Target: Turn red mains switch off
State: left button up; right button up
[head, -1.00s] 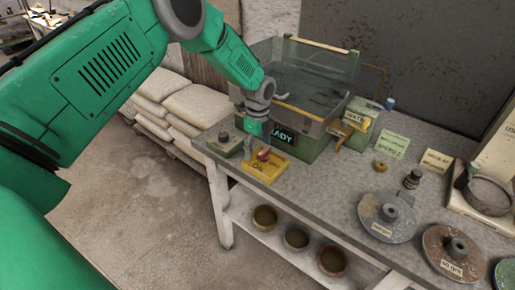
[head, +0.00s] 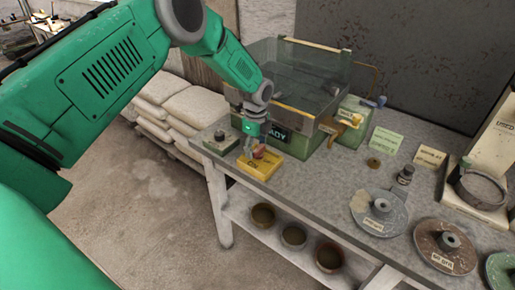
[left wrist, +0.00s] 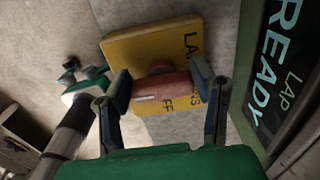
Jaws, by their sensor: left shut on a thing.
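The red mains switch (head: 259,153) is a red handle on a yellow plate (head: 258,168) at the front left of the bench. In the left wrist view the red handle (left wrist: 160,93) lies crosswise on the yellow plate (left wrist: 140,46), with part of the lettering, including "FF", showing beside it. My left gripper (head: 254,150) is down at the switch. In the left wrist view its two fingers (left wrist: 160,95) are shut on the ends of the red handle. The handle's mount is partly hidden behind the handle.
A green machine with a clear tank (head: 292,82) and a "READY" display (left wrist: 276,62) stands close beside the switch. A small box with a dark knob (head: 220,137) is left of it. Round plates (head: 366,222) lie farther right. Bowls (head: 294,235) sit on the lower shelf.

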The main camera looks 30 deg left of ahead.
pick_arm(q)
jog(key=shift+d, duration=0.55)
